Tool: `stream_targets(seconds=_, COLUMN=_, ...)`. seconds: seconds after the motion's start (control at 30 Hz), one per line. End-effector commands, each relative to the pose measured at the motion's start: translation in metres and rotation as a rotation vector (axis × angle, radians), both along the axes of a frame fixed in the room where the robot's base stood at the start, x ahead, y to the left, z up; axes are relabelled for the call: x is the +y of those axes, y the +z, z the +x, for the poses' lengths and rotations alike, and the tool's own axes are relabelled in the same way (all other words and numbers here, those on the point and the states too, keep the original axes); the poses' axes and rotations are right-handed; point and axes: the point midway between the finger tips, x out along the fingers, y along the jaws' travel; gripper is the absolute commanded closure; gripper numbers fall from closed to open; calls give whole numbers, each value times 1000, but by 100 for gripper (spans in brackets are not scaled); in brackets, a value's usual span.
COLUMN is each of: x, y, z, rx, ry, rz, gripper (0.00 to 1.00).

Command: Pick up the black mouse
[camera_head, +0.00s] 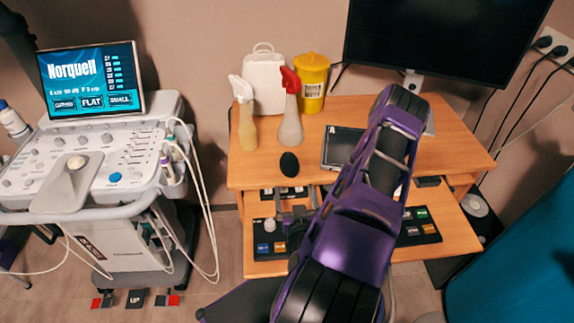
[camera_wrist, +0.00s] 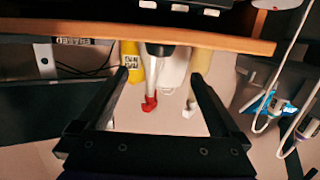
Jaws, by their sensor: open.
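The black mouse (camera_head: 289,164) lies on the wooden desk top (camera_head: 262,176), near its front edge, in the head view. In the wrist view, which is upside down, a dark rounded shape just beyond the desk edge looks like the mouse (camera_wrist: 159,49). My gripper (camera_head: 288,212) is in front of the desk, over the lower shelf and apart from the mouse. In the wrist view my gripper (camera_wrist: 160,78) has its two fingers wide apart with nothing held between them.
Behind the mouse stand a red-topped spray bottle (camera_head: 290,120), a pale spray bottle (camera_head: 246,125), a yellow container (camera_head: 313,82) and a white container (camera_head: 264,80). A dark tablet-like device (camera_head: 342,147) lies to the right. The lower shelf (camera_head: 262,268) juts out below.

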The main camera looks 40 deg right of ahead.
Motion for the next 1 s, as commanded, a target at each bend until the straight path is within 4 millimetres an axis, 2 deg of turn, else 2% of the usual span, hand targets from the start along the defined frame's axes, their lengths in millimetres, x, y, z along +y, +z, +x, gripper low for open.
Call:
stream_targets(seconds=0.27, x=-10, y=-4, z=23, rx=-7, ry=7, rz=-9, gripper=0)
stream_targets(seconds=0.67, x=-38, y=-15, z=62, rx=-11, ry=-3, rz=-6, gripper=0)
stream_targets(seconds=0.9, x=-53, y=-13, z=89, rx=-8, ry=-1, rz=-3, gripper=0)
stream_targets(seconds=1.0, x=-57, y=-14, z=94, rx=-8, ry=-2, rz=-3, gripper=0)
